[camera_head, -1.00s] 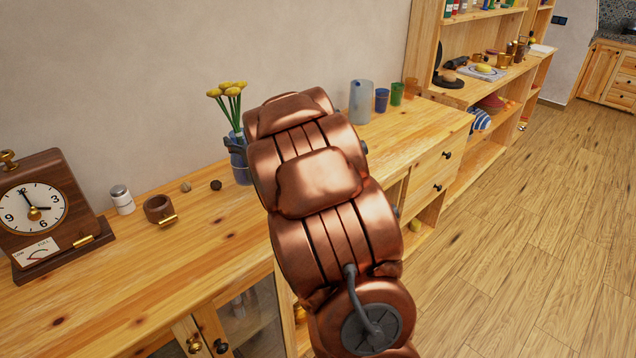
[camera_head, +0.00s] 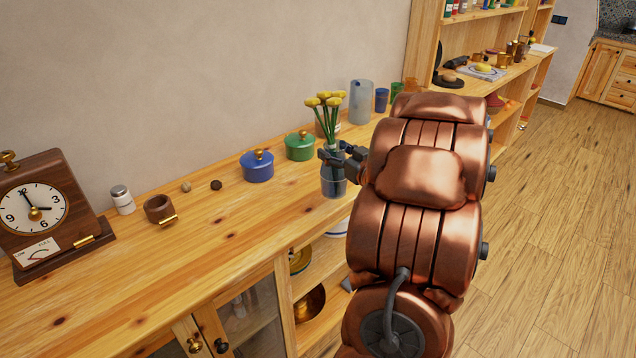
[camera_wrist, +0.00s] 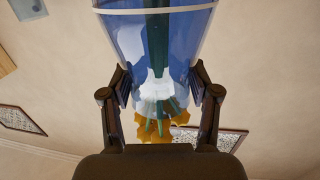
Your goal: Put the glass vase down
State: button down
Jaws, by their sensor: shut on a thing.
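The glass vase (camera_head: 333,184) is clear bluish glass and holds green stems with yellow flowers (camera_head: 325,99). It looks upright in the head view, over the front part of the wooden counter (camera_head: 225,235). I cannot tell whether its base touches the wood. My gripper (camera_head: 340,160) is shut on the vase from the right, partly hidden by my copper arm. In the wrist view the vase (camera_wrist: 180,35) fills the space between my two dark fingers (camera_wrist: 160,85), with the flowers beyond.
A blue lidded pot (camera_head: 257,168) and a green lidded pot (camera_head: 299,148) stand left of the vase. A grey cylinder (camera_head: 360,101) and blue cup (camera_head: 381,99) stand behind. A clock (camera_head: 40,208), shaker (camera_head: 122,200) and wooden cup (camera_head: 158,209) are at left.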

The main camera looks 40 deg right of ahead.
aim_at(346, 153)
jog(key=s, duration=0.3)
jog(key=shift+s+d+r, duration=0.15)
jog(key=shift+s+d, duration=0.2)
jog(key=w+d+f+p, duration=0.2)
jog(key=w, duration=0.5)
jog(key=w+d+f+p, duration=0.2)
jog(key=w+f, duration=0.1)
jog(key=w, duration=0.5)
jog(key=shift+d, duration=0.15)
jog(key=shift+w+f, duration=0.1)
jog(key=shift+c, duration=1.3)
grip_release()
jog(key=s, duration=0.4)
jog(key=s+a+b, duration=0.1)
jog(key=s, duration=0.3)
jog(key=s+a+b, duration=0.1)
jog(key=s, duration=0.3)
jog(key=shift+r, duration=0.4)
